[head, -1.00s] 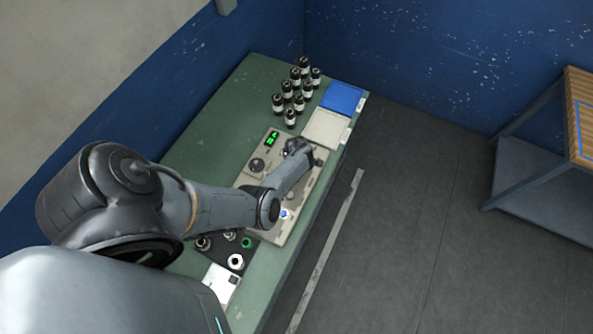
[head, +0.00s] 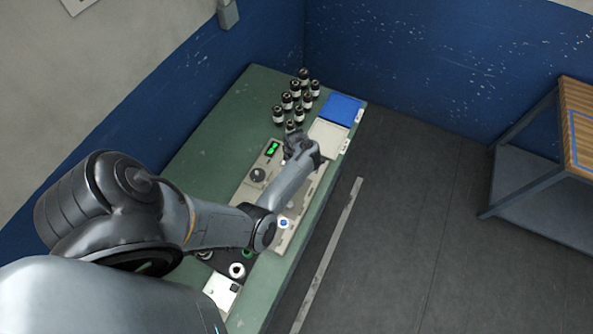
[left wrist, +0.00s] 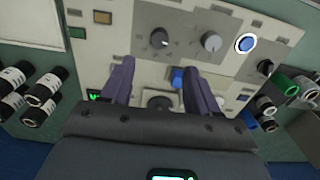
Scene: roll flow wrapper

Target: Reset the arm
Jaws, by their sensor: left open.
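My left arm comes in from the left of the head view and reaches over a beige control panel (head: 246,190) on a green bench. My left gripper (head: 299,140) is over the panel's far end, close to the dark bottles, and partly hides that end. In the left wrist view my left gripper (left wrist: 158,72) has its two fingers apart, with nothing held between them. Beyond the fingers the panel (left wrist: 208,72) shows dials, a blue-and-white round button (left wrist: 246,43) and a blue part (left wrist: 177,78). My right gripper is not in view.
Several dark bottles (head: 287,100) stand beyond the panel, beside a blue tray (head: 342,108) and a white tray (head: 328,139). A white ring (head: 237,270) and a white box (head: 222,290) are at the near end. A shelf (head: 540,190) stands right, across open floor.

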